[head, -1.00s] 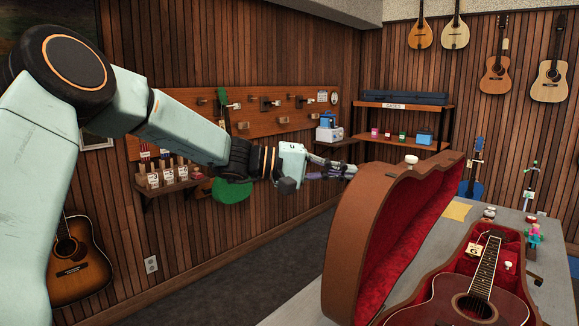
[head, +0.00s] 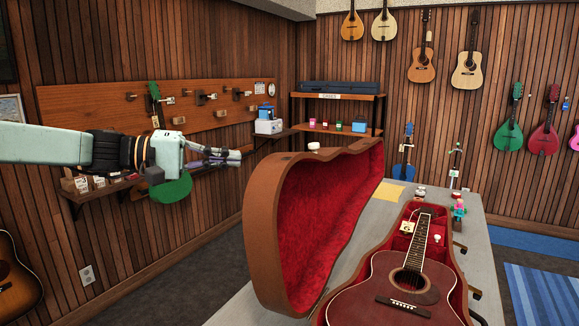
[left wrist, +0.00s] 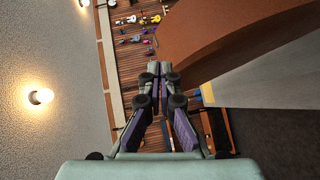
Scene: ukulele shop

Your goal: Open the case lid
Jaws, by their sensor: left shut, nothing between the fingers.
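The case lid (head: 262,228) stands raised, roughly upright, on the left side of the case, its red lining facing right. The case (head: 462,300) lies open on the grey table, with a dark red ukulele (head: 398,280) inside. My left gripper (head: 238,155) is shut and empty, to the left of the lid's upper part and apart from it. In the left wrist view its fingertips (left wrist: 158,68) are together, and the brown lid (left wrist: 215,50) shows to the right. My right gripper is in neither view.
The grey table (head: 228,310) holds the case, a yellow sheet (head: 389,191) and small figures (head: 459,207) behind it. A shelf (head: 345,133) with boxes stands at the back. Instruments hang on the walls. Open floor (head: 190,280) lies left of the table.

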